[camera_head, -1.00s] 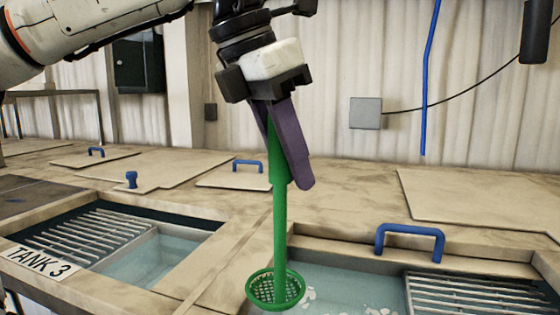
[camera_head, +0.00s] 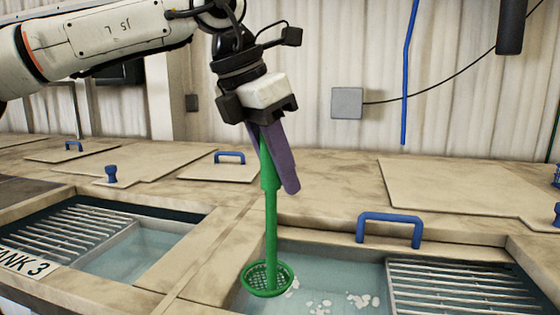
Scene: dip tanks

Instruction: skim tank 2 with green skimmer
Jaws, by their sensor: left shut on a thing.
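My left gripper (camera_head: 272,158) points down and is shut on the handle of the green skimmer (camera_head: 270,225). The skimmer hangs nearly upright, its round mesh basket (camera_head: 267,280) low at the left end of the open tank on the right (camera_head: 335,270). I cannot tell whether the basket touches the water. White floating flakes (camera_head: 362,300) lie on this tank's water, to the right of the basket. No number shows on this tank. The tank on the left carries a label ending in "ANK 3" (camera_head: 25,263). My right gripper is not in view.
A blue handle (camera_head: 390,226) stands at the back edge of the right tank, and a metal grate (camera_head: 460,285) covers its right part. Another grate (camera_head: 70,235) lies in tank 3. Lids with blue handles (camera_head: 230,157) lie behind. A blue hose (camera_head: 409,80) hangs at the wall.

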